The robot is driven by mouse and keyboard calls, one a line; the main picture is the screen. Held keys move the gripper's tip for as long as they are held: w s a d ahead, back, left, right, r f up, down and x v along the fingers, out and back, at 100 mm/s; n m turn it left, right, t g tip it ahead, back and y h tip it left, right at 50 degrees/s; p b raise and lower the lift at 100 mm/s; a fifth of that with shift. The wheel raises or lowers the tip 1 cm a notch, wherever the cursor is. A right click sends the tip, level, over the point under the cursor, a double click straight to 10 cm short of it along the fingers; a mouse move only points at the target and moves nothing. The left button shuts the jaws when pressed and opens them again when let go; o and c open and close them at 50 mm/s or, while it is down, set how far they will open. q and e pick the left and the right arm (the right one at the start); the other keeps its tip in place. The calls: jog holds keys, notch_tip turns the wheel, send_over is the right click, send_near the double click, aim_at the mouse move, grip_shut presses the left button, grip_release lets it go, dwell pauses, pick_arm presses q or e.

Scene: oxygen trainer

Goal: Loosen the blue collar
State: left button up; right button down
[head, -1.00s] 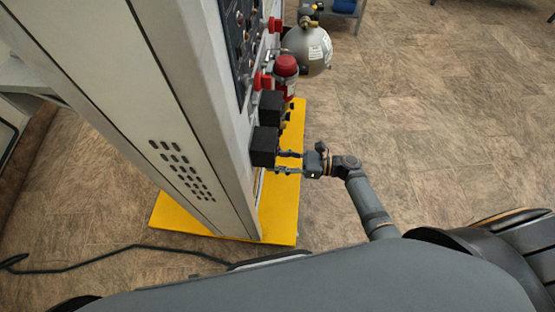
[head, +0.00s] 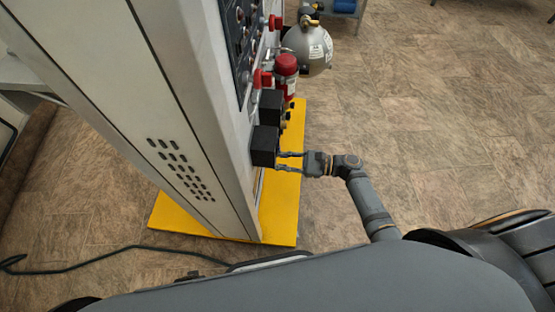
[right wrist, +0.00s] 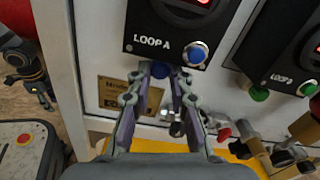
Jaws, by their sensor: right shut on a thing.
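The blue collar (right wrist: 160,70) shows in the right wrist view just under the black LOOP A box, on the white panel. The fingertips of my right gripper (right wrist: 161,75) are shut on it, one on each side, hiding part of it. In the head view my right gripper (head: 278,161) reaches left to the panel beneath the nearest black box (head: 264,146); the collar itself is hidden there. My left gripper is not in view.
The LOOP A box (right wrist: 168,30) carries a blue button (right wrist: 196,53). A second black box with a green collar (right wrist: 259,94) is to its right. Brass and red fittings (right wrist: 283,157) sit lower right. A grey cylinder (head: 310,48) stands farther back; the floor to the right is clear.

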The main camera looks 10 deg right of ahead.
jog(key=c, duration=1.2)
grip_release()
jog(key=v, duration=1.2)
